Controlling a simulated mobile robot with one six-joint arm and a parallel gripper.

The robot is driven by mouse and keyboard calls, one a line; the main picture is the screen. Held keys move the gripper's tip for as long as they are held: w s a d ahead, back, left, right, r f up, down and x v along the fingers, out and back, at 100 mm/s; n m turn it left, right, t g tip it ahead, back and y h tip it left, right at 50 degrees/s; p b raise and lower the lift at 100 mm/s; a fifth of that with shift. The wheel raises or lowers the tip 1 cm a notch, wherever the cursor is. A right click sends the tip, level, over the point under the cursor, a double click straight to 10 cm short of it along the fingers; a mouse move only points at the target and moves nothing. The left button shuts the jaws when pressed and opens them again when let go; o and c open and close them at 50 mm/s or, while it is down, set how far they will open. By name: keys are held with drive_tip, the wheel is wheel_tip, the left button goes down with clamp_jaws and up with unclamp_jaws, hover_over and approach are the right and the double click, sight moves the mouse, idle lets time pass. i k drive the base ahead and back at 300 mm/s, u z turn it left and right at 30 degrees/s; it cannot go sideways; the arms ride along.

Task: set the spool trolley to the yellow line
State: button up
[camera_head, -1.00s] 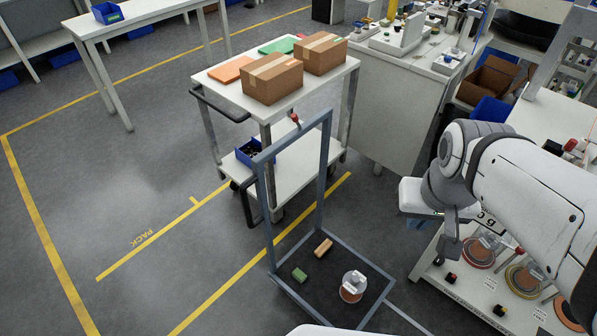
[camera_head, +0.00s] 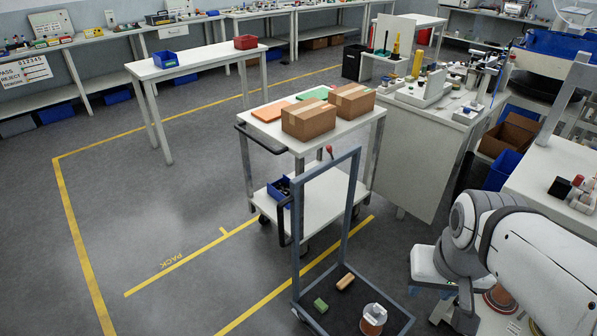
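A low platform trolley with a blue-grey upright handle frame (camera_head: 354,202) and a dark deck (camera_head: 345,312) stands at bottom centre. Its deck bears a copper-coloured spool (camera_head: 373,318), a green block (camera_head: 320,305) and a tan block (camera_head: 345,281). A white unit with several spools (camera_head: 497,304) is partly hidden behind my arm; I cannot tell for certain which is the spool trolley. One yellow line (camera_head: 265,304) runs up to the platform trolley's left side; another (camera_head: 190,259) lies beside the word PACK. My gripper (camera_head: 465,320) hangs over the white unit, apart from the platform trolley; its fingers are unclear.
A white two-shelf cart (camera_head: 310,213) with cardboard boxes (camera_head: 309,120) stands right behind the platform trolley. A white cabinet (camera_head: 415,150) is to its right. The floor on the left (camera_head: 140,220) is clear, up to a white table (camera_head: 205,65).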

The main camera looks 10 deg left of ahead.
sight(345, 313)
drive_tip(key=u, duration=2.85)
drive_tip(key=k, duration=1.05)
drive_tip(key=z, duration=0.7)
drive_tip(key=i, duration=1)
drive_tip(key=u, duration=0.1)
